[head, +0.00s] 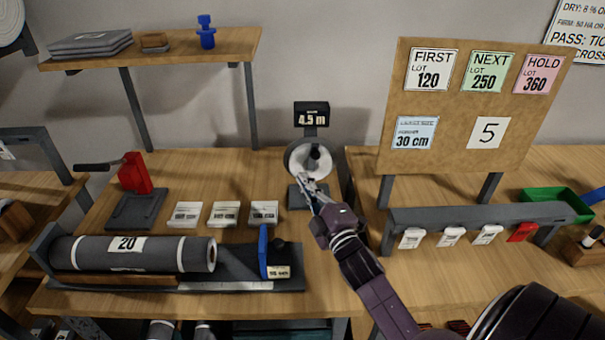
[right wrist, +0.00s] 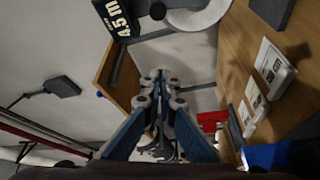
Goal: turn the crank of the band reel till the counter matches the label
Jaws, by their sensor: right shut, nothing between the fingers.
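The band reel (head: 297,165) is a pale disc on a grey stand at the back middle of the bench. A dark knob (head: 315,154), apparently the crank's, shows on its face; it also shows in the right wrist view (right wrist: 157,11). A dark box (head: 311,116) above the reel reads 4.5 m; I cannot tell whether this is the counter or the label. My right gripper (head: 304,180) is shut and empty, in front of the reel's lower part in the head view. Its closed fingertips (right wrist: 160,76) show below the knob in the wrist view. My left gripper is out of view.
A grey roll (head: 90,253) lies in a holder at front left, beside a blue upright part (head: 263,252). Several white cards (head: 224,214) lie left of the reel. A red-handled press (head: 133,174) stands farther left. A brown board (head: 400,145) with lot labels stands right.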

